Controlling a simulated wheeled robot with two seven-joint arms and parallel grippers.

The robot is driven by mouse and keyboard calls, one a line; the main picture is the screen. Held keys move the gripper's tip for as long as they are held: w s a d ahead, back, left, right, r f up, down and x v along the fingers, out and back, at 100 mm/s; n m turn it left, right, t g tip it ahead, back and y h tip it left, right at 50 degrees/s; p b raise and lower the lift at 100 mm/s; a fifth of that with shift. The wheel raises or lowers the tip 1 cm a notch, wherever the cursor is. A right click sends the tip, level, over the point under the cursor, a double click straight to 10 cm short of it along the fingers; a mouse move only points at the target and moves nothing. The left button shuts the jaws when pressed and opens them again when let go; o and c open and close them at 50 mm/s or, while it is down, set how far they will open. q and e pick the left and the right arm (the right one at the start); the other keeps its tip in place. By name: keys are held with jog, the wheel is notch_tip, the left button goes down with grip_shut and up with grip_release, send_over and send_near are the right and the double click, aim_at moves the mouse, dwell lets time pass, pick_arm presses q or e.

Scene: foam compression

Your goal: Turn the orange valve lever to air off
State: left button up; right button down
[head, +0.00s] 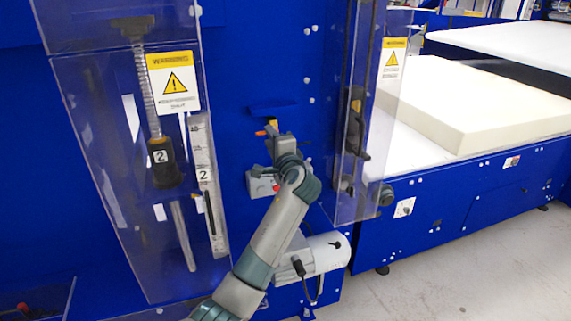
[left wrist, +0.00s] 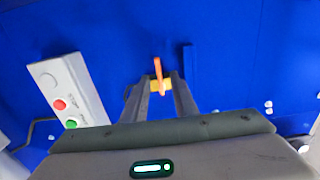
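The orange valve lever (left wrist: 159,68) stands out from the blue machine panel in the left wrist view, pointing up in that picture, with a yellow-orange part (left wrist: 160,85) at its base. In the head view the lever (head: 261,133) is a small orange tip beside my left gripper (head: 272,129). In the left wrist view my left gripper (left wrist: 160,80) has its two fingers apart, one on each side of the valve's base. I cannot tell whether they touch it. My right gripper is not in view.
A grey box with red and green buttons (left wrist: 70,90) sits beside the valve, also seen below my gripper in the head view (head: 264,183). Clear guards (head: 115,215) with warning signs flank the panel on both sides. White foam (head: 475,105) lies at right.

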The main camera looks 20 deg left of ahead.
pick_arm(q)
jog(key=b+v, duration=0.5)
jog(key=v, duration=0.9)
jog(key=shift+s+d, duration=0.25)
jog(key=shift+s, duration=0.1)
jog(key=shift+f, duration=0.15)
